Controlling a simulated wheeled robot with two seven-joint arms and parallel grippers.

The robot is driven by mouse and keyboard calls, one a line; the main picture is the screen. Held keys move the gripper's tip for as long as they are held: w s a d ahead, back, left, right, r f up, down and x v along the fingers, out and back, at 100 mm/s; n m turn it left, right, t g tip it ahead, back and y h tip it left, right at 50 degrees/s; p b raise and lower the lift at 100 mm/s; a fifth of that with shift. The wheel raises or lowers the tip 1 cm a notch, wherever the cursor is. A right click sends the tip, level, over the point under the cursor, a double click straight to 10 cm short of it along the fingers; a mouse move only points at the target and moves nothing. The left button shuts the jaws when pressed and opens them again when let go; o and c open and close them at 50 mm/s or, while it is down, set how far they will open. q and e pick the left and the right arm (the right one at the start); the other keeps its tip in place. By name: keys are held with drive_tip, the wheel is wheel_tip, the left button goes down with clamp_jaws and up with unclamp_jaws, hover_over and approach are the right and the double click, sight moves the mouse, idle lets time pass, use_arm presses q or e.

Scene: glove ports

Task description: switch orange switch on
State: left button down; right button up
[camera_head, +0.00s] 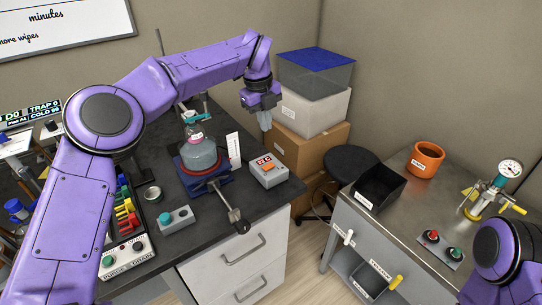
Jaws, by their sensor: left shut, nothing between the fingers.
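A glass flask (200,153) sits on a blue stand (205,184) left of the box, with a white card (234,150) between. A clamp rod (236,217) juts over the bench's front edge. Stacked boxes (313,148) stand behind. A steel table (400,217) is at the right.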

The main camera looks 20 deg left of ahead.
use_arm(q)
drive_tip(key=p, duration=0.2)
hover_over(272, 164)
drive_tip(key=f, duration=0.9)
drive_tip(key=shift+a+f, duration=0.25)
drive_tip(key=shift+a, duration=0.1)
drive_tip(key=f+p, duration=0.1)
drive_tip(key=f, duration=0.2)
drive_tip(key=f+p, duration=0.1)
drive_tip(key=shift+s+d+f+p, duration=0.15)
drive_tip(key=shift+s+d+p, duration=0.05)
drive_tip(key=shift+s+p, duration=0.1)
drive_tip(key=shift+w+f, duration=0.25)
drive_tip(key=shift+f, duration=0.25)
drive_tip(key=shift+s+a+r, duration=0.15)
drive_tip(key=shift+s+r, duration=0.1)
drive_tip(key=shift+s+a, duration=0.35)
drive_tip(key=shift+s, duration=0.1)
use_arm(e)
drive_tip(key=shift+r, duration=2.45)
use_arm(q)
drive_tip(key=shift+r, duration=0.1)
use_arm(e)
drive_tip(key=shift+s, duration=0.1)
